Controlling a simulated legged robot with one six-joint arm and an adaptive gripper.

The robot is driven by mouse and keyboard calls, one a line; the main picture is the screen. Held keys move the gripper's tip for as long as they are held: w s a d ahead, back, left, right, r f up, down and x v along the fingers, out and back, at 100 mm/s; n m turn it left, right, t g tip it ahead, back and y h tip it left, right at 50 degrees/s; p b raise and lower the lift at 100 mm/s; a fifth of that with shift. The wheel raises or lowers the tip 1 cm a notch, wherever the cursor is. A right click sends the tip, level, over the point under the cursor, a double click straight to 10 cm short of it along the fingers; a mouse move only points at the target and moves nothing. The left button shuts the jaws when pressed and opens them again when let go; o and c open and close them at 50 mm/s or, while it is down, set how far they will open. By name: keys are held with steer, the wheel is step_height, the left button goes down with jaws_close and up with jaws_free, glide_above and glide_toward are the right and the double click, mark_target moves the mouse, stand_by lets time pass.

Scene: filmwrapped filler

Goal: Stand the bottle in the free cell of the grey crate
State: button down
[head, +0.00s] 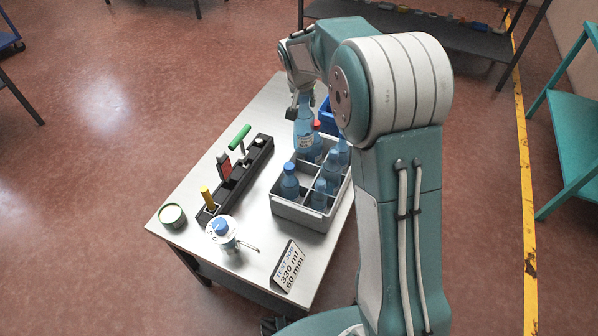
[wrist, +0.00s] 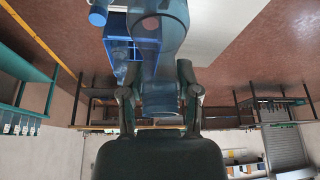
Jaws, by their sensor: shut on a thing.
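My gripper (head: 297,106) is shut on a translucent blue bottle (head: 304,130). The bottle hangs roughly upright at the far end of the grey crate (head: 300,213). In the wrist view the bottle (wrist: 160,65) sits between the two fingers (wrist: 160,100). The crate is divided into cells, and several blue-capped bottles stand in it, one in the front left cell (head: 290,185). A cell (head: 307,167) behind the front left bottle looks empty. The held bottle's base and the far cells are partly hidden.
A black tool rack (head: 235,180) stands left of the crate. A white blue-capped container (head: 222,236), a round tin (head: 172,215) and a sign (head: 288,267) are on the near table. A blue bin (head: 327,117) is behind the crate, also in the wrist view (wrist: 147,50).

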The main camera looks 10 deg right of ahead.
steer(key=shift+w+f, duration=0.2)
steer(key=shift+f, duration=0.3)
step_height(320, 180, down, 18)
steer(key=shift+c, duration=1.6)
jaws_free()
